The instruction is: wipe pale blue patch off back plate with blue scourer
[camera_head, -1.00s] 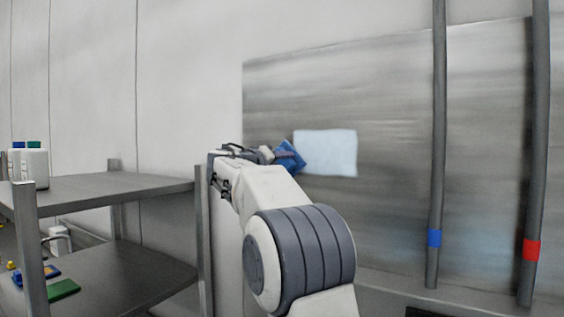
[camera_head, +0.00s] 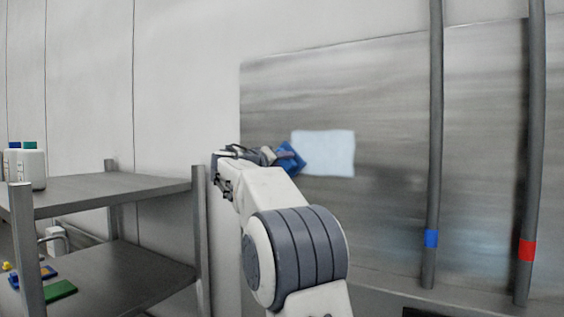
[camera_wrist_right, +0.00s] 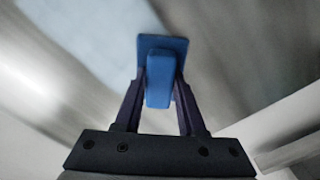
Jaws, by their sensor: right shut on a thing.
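The pale blue patch (camera_head: 327,153) is a roughly square area on the grey metal back plate (camera_head: 390,110). It also shows in the right wrist view (camera_wrist_right: 85,35), at the upper left. My right gripper (camera_head: 277,156) is at the patch's left edge in the head view. It is shut on the blue scourer (camera_head: 291,158), which also shows between its fingers in the right wrist view (camera_wrist_right: 160,75). The scourer overlaps the patch's left edge in the head view; I cannot tell whether it touches the plate. My left gripper is not in view.
Two upright grey poles stand before the plate at the right, one with a blue band (camera_head: 431,238), one with a red band (camera_head: 526,250). A two-level shelf (camera_head: 110,188) at the left holds white bottles (camera_head: 31,168) and a green pad (camera_head: 60,290).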

